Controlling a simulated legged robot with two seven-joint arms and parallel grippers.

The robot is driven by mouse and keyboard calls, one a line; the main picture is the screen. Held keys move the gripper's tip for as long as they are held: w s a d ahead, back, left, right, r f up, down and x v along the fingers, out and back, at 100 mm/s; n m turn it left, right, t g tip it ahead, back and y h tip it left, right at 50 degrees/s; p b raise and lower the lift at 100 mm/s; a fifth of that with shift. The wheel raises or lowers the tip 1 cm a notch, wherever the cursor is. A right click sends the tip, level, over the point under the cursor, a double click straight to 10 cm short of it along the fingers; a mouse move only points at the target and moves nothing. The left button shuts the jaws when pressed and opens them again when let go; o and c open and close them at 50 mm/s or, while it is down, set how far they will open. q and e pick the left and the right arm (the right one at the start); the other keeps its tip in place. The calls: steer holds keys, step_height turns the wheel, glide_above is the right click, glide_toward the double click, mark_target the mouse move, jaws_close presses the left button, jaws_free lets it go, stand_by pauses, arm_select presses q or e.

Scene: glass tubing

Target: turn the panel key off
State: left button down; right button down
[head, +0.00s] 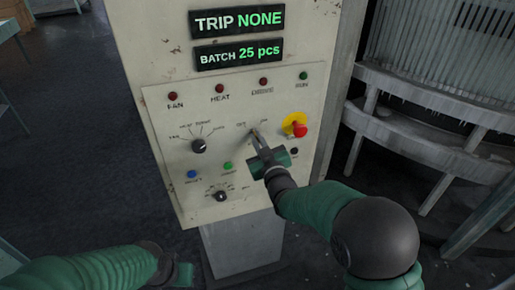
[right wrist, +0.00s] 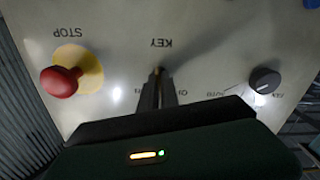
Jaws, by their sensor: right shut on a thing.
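The panel key (head: 252,131) sits on the cream control panel, between the black selector knob and the red stop button. My right gripper (head: 256,137) reaches up to it from the lower right and is shut on it. In the right wrist view the narrow fingers (right wrist: 159,88) meet at the key (right wrist: 159,71), under the upside-down KEY label. The fingers hide most of the key, so its turned position cannot be told. My left gripper (head: 168,272) is low in the head view, away from the panel, and its jaws do not show clearly.
The red stop button (head: 299,131) on its yellow plate is close right of the key; it also shows in the right wrist view (right wrist: 62,81). A black selector knob (head: 199,146) is left. Displays (head: 237,21) read TRIP NONE and BATCH 25 pcs. Grey machinery (head: 425,90) stands right.

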steer(key=n+b, duration=0.1)
steer(key=f+n+b, duration=0.1)
steer(key=n+b, duration=0.1)
steer(key=shift+s, duration=0.1)
steer(key=shift+r+n+b, duration=0.1)
steer(key=shift+n+b, duration=0.9)
steer(key=shift+n, duration=0.5)
steer(key=c, duration=1.6)
jaws_free()
steer(key=shift+a, duration=0.1)
steer(key=shift+r, duration=0.1)
steer(key=shift+r, duration=0.1)
steer(key=b+v, duration=0.2)
steer(key=v, duration=1.4)
steer(key=shift+s+b, duration=0.25)
steer(key=shift+b, duration=0.1)
